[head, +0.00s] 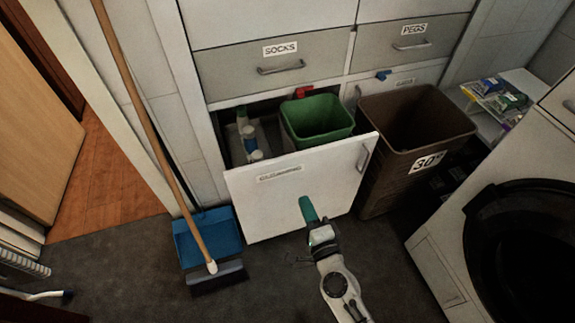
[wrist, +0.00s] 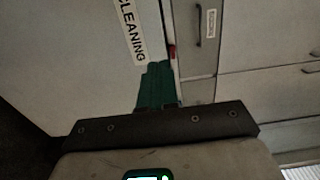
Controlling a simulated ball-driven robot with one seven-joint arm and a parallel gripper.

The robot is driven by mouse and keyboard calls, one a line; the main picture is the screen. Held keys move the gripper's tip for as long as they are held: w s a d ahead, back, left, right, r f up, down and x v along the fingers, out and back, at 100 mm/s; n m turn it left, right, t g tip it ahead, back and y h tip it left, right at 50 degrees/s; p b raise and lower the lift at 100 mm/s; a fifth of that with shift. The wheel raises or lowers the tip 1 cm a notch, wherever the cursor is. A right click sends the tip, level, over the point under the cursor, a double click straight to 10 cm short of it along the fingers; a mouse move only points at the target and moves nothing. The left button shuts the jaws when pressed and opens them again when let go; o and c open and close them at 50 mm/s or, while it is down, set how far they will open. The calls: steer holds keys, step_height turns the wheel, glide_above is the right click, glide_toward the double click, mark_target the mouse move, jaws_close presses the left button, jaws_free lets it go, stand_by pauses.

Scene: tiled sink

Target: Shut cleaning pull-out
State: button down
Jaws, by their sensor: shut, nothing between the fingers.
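The cleaning pull-out (head: 290,197) stands open in the head view, its white front well out from the cabinet. Its label (head: 280,173) reads CLEANING, and a grey handle (head: 363,158) is at the front's upper right. Inside are a green bin (head: 317,120) and several bottles (head: 250,140). My gripper (head: 307,208) is shut and empty, with green fingers in front of the white panel. In the wrist view the shut fingers (wrist: 157,85) overlap the panel (wrist: 70,60) near its label (wrist: 131,38). I cannot tell whether they touch it.
A brown bin (head: 410,130) marked 30 stands close to the right of the pull-out. A broom (head: 165,150) and blue dustpan (head: 208,238) are at the left. A washing machine (head: 450,255) is at the right. Drawers labelled SOCKS (head: 275,65) and PEGS (head: 405,45) are above, shut.

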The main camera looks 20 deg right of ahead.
mark_target(286, 161)
steer(key=w, duration=1.2)
steer(key=shift+w, duration=0.15)
steer(key=shift+w, duration=0.1)
